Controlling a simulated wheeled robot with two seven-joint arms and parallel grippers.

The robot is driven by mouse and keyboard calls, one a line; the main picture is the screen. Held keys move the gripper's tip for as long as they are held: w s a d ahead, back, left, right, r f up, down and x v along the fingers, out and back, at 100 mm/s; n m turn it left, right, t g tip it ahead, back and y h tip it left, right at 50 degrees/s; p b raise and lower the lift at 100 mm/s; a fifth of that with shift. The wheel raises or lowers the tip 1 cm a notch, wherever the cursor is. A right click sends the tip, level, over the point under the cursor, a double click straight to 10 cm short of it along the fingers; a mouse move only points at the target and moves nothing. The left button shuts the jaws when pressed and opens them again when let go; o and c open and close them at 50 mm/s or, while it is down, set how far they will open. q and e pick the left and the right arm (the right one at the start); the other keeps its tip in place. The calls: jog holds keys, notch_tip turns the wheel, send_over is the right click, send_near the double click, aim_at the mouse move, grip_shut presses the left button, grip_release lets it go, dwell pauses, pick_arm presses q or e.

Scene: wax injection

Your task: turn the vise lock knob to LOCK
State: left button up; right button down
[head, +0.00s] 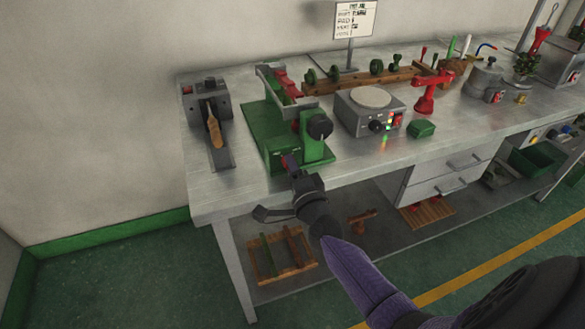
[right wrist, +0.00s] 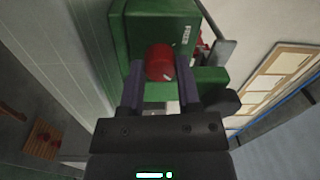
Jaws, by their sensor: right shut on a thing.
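The green vise (head: 268,128) stands near the front left of the metal workbench, with a black round handle (head: 319,126) on its right side. In the right wrist view, the red lock knob (right wrist: 160,60) is on the green vise body (right wrist: 155,20), with a small white label (right wrist: 187,35) beside it, too small to read surely. My right gripper (right wrist: 160,83) is shut on the red knob, one purple finger on either side. In the head view my right gripper (head: 291,164) is at the vise's front face and hides most of the knob. My left gripper is not in view.
A grey machine with a wooden-handled tool (head: 214,132) stands left of the vise. A grey hot plate (head: 369,111), a green block (head: 421,129) and a red press (head: 432,92) stand to the right. A wooden rack (head: 362,82) lies behind. A lower shelf (head: 350,245) is under the bench.

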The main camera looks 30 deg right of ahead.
jog(key=shift+c, duration=2.2)
grip_release()
jog(key=shift+o, duration=0.6)
jog(key=shift+s, duration=0.15)
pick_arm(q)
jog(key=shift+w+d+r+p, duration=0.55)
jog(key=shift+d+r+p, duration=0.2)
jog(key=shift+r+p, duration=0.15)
pick_arm(e)
jog(key=v, duration=0.9)
jog(key=shift+s, duration=0.35)
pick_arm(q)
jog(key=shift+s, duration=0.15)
pick_arm(e)
jog(key=shift+a+f, duration=0.1)
jog(key=shift+a, duration=0.05)
